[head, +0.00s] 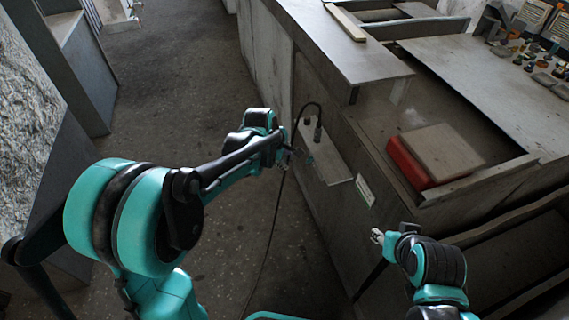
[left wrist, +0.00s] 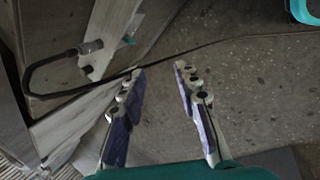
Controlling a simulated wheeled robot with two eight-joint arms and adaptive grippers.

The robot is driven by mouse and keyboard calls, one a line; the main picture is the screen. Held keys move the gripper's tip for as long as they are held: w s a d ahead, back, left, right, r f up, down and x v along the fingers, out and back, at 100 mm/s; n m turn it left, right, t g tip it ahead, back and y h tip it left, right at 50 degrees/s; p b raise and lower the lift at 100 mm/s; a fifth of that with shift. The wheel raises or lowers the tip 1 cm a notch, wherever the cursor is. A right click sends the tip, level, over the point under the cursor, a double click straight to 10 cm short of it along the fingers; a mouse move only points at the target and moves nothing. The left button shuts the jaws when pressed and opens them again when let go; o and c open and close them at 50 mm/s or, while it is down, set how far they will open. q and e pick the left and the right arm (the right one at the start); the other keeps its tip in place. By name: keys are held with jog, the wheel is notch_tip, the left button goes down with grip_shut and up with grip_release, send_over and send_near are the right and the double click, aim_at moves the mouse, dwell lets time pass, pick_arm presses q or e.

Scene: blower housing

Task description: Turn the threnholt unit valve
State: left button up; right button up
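A pale box-like unit (head: 330,163) is mounted on the side of the grey counter; I take it to be the threnholt unit, though no label can be read. A black hose with a grey fitting (head: 318,132) loops from its top, with a small knob beside it. The fitting also shows in the left wrist view (left wrist: 90,46), near a small teal part (left wrist: 128,40). My left gripper (head: 288,153) is just left of the unit. Its fingers (left wrist: 160,69) are apart and empty. My right gripper (head: 378,237) is lower right, near the counter's side; its fingers are too small to judge.
The grey counter (head: 345,50) runs along the right. A red box with a tan lid (head: 408,165) sits in its recess. A cable (head: 268,240) trails down to the speckled floor (head: 190,90), which is open to the left. Small parts crowd the back right.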

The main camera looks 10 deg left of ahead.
pick_arm(q)
jog(key=shift+s+a+r, duration=0.1)
jog(key=shift+s+r, duration=0.1)
jog(key=shift+s, duration=0.25)
jog(key=n+t, duration=0.1)
jog(key=n, duration=0.6)
send_near(308, 159)
jog(key=x, duration=0.4)
jog(key=shift+w+f, duration=0.3)
jog(key=shift+f, duration=0.05)
jog(key=b+x, duration=0.3)
jog(key=x, duration=0.5)
grip_shut()
